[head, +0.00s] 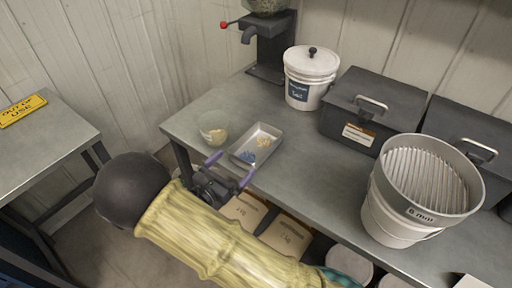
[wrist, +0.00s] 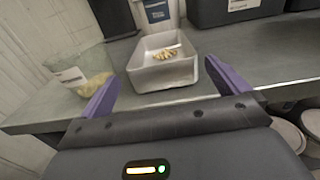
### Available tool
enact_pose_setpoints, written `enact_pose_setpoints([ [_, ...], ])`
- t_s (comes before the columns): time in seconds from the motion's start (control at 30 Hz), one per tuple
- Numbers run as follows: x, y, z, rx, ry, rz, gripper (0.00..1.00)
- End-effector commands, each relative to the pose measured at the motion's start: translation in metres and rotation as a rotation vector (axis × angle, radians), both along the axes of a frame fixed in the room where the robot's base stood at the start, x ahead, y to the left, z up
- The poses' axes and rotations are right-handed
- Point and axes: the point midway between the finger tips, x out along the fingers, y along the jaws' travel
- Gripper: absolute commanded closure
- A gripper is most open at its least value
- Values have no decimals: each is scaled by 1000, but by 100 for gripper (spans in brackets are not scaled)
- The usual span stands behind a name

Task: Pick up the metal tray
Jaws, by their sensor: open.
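The metal tray (head: 243,154) is a shallow rectangular pan on the bench near its front left edge. My gripper (head: 231,169) has purple fingers spread apart, at the bench's front edge beside the tray. In the wrist view my gripper (wrist: 172,88) is open with nothing between its fingers.
A clear cup of seeds (head: 214,130) stands close left of the tray. A white lidded bucket (head: 308,85), dark lidded boxes (head: 350,95) and a sieve on a bucket (head: 385,222) stand on the bench (head: 300,160). A seed machine (head: 268,50) is at the back.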

Motion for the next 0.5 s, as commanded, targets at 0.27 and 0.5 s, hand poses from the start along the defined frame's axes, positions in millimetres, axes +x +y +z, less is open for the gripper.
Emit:
enact_pose_setpoints([
  [0.27, 1, -1, 0, 0, 0, 0, 0],
  [0.5, 23, -20, 2, -1, 1, -3, 0],
])
